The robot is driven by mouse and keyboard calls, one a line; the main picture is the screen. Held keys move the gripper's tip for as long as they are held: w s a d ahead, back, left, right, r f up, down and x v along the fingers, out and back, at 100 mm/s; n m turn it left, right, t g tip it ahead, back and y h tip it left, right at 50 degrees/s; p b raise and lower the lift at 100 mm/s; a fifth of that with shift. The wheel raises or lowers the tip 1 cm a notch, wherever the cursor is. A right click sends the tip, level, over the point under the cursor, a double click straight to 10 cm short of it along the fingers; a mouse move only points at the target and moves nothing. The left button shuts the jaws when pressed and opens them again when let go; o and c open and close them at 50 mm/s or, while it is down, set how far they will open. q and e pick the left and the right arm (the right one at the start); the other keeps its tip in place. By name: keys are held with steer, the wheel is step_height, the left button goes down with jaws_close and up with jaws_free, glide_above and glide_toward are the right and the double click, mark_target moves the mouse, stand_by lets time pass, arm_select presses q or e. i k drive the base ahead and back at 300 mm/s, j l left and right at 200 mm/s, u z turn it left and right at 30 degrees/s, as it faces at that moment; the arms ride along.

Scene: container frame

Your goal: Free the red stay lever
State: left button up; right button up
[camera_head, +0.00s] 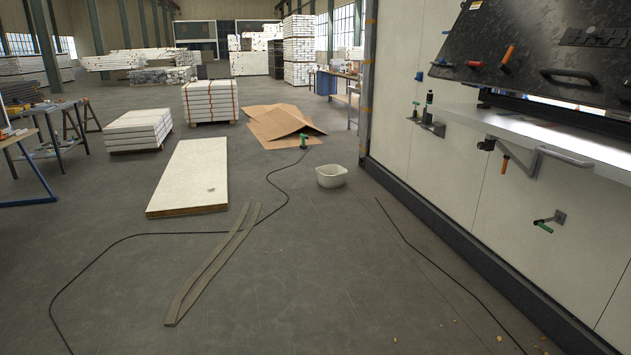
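The white container wall (461,150) stands on the right, with an opening and a dark, tilted flap (540,40) raised above it. A bright orange-red lever (507,55) sits on the flap, with a smaller darker red one (474,64) to its left. Another orange-red lever (504,165) hangs down under the silver ledge (560,140). I cannot tell which of these is the stay lever. Neither of my grippers is in view.
A green-handled latch (544,226) and a black bottle-shaped item on a bracket (429,108) are on the wall. Black cables, grey strips (215,262), a white bucket (331,176) and a white panel (192,175) lie on the floor. The front middle floor is mostly clear.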

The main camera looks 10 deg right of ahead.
mark_target(472, 65)
steer(key=i, duration=2.05)
